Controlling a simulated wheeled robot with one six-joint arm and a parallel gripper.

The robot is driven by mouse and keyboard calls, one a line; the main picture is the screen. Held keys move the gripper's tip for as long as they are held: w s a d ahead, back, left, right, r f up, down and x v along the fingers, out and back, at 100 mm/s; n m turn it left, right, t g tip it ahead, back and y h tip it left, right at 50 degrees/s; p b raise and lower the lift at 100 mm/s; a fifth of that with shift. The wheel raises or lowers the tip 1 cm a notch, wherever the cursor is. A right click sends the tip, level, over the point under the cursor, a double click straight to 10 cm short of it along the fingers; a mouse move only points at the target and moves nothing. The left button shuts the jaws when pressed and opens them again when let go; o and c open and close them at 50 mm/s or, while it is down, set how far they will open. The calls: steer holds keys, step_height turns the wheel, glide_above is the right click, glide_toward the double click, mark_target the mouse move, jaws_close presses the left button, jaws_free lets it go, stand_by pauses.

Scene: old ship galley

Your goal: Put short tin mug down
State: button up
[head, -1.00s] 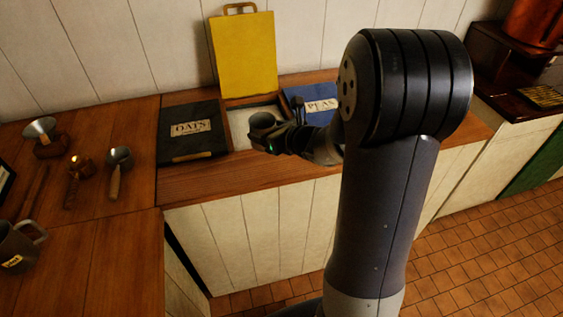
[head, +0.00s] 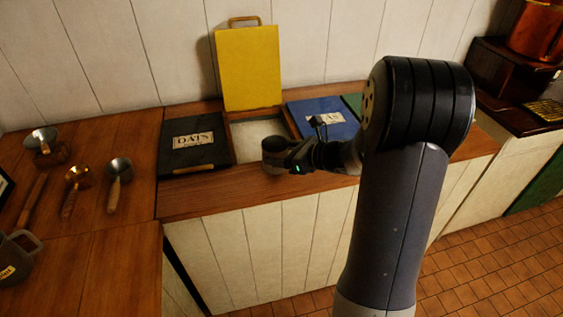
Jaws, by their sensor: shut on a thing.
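The short tin mug (head: 273,154) is a small dull grey cup at the front of the counter, just before the open white-filled bin. My gripper (head: 290,158) reaches in from the right and is shut on the mug. The mug looks roughly upright, close over or on the wooden front strip (head: 225,191); I cannot tell whether its base touches the wood. My gripper hides the mug's right side.
The open bin (head: 256,131) has a raised yellow lid (head: 249,68). A black OATS lid (head: 193,141) lies left and a blue lid (head: 322,117) right. The front strip is clear on the left.

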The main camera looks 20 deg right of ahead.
steer(key=shift+f, duration=1.5)
steer(key=shift+f, duration=0.2)
steer(key=o, duration=1)
steer(key=shift+r, duration=0.1)
steer(key=shift+r, duration=0.25)
steer(key=v, duration=1.2)
steer(key=shift+b, duration=0.3)
